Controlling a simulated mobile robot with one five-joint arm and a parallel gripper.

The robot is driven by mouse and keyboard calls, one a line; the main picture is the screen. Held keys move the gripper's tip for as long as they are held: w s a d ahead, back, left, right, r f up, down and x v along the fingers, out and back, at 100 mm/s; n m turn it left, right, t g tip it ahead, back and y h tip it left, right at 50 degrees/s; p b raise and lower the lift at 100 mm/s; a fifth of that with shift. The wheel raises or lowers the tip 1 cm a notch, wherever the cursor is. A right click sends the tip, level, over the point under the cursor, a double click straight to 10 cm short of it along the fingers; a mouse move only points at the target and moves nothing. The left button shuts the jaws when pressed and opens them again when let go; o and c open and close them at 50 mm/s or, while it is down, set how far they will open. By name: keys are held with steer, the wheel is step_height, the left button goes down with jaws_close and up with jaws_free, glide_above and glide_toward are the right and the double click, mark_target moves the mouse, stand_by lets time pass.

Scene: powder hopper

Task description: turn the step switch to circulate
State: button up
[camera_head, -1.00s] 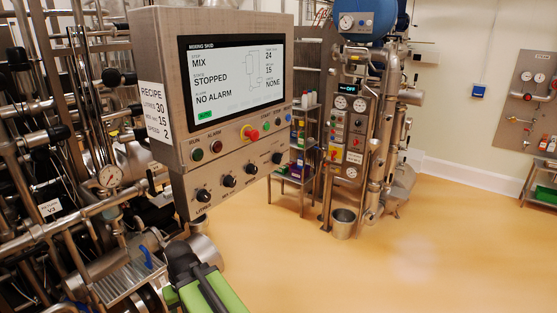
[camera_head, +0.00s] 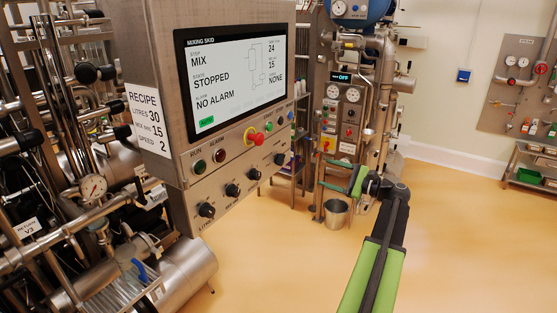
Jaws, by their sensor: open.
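The control panel (camera_head: 180,185) stands at the left. A row of black rotary knobs runs along its lower face: a near-left knob (camera_head: 206,210), two middle knobs (camera_head: 232,190) and a far-right knob (camera_head: 279,159). Their small labels are too blurred to tell surely which is the step switch. The panel screen (camera_head: 235,78) reads step MIX, state STOPPED, no alarm. My gripper (camera_head: 338,178) is open and empty, to the right of the knobs and apart from the panel. My green arm reaches up to it from the bottom.
A red emergency-stop button (camera_head: 256,139) sticks out above the knobs. Pipes and a gauge (camera_head: 93,187) crowd the left. A steel machine (camera_head: 345,110) with a bucket (camera_head: 336,213) stands behind my gripper. The orange floor (camera_head: 460,240) at the right is clear.

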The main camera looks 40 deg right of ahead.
mark_target(281, 160)
steer(key=x, duration=1.8)
steer(key=shift+a, duration=0.2)
steer(key=shift+f, duration=0.1)
steer(key=c, duration=1.2)
steer(key=shift+d, duration=0.15)
steer(key=shift+c, duration=0.9)
steer(key=shift+n, duration=0.3)
